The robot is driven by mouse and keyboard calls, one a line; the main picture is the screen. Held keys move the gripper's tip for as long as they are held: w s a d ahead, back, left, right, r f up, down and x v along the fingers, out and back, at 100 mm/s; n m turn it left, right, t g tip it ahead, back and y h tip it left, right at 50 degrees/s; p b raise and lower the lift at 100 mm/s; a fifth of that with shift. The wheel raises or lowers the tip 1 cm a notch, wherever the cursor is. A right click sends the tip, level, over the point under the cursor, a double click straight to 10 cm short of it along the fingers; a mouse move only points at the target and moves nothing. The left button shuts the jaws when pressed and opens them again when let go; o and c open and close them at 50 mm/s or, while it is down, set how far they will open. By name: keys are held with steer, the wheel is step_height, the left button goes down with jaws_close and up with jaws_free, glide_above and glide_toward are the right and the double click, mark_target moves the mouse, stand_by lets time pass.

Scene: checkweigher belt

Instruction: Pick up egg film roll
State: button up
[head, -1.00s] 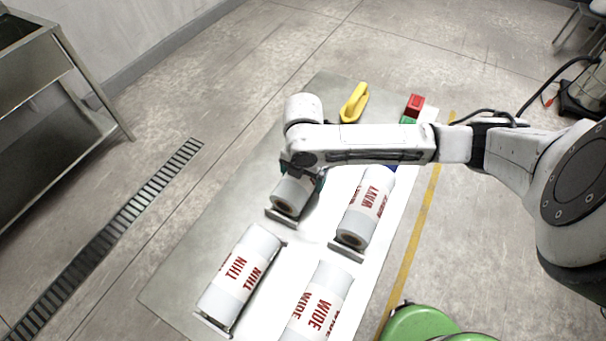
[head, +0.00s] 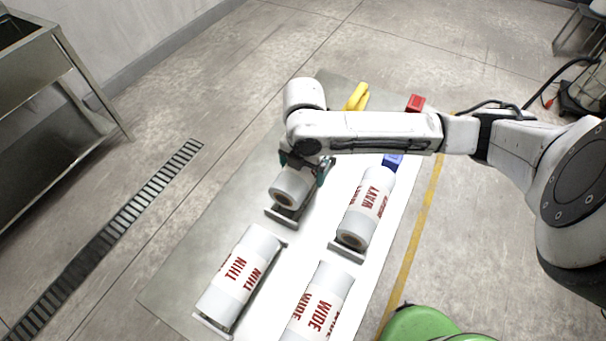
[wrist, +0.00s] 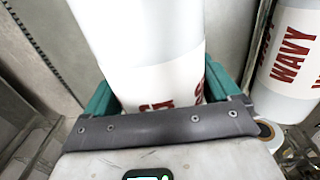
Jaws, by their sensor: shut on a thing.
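A white film roll (head: 290,187) is under my wrist at the upper left of the grey table in the head view. In the wrist view the roll (wrist: 145,45) shows a white body and part of a red label, with one letter like a G; the full word is hidden. My gripper (head: 305,172) has teal fingers on both sides of the roll and is shut on it. The roll's near end sits just above its dark cradle (head: 284,217), apparently a little raised.
WAVY is close on the right. Behind my arm are a yellow object (head: 356,97), a red block (head: 415,103) and a blue block (head: 393,161).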

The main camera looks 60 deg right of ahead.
steer(key=s+a+r+p, duration=0.2)
steer(key=s+r, duration=0.2)
steer(key=s, duration=0.2)
steer(key=s+a+r+p, duration=0.2)
steer(key=s+r+p, duration=0.1)
steer(key=s+r, duration=0.2)
steer(key=shift+s+r, duration=0.15)
steer(key=shift+s, duration=0.95)
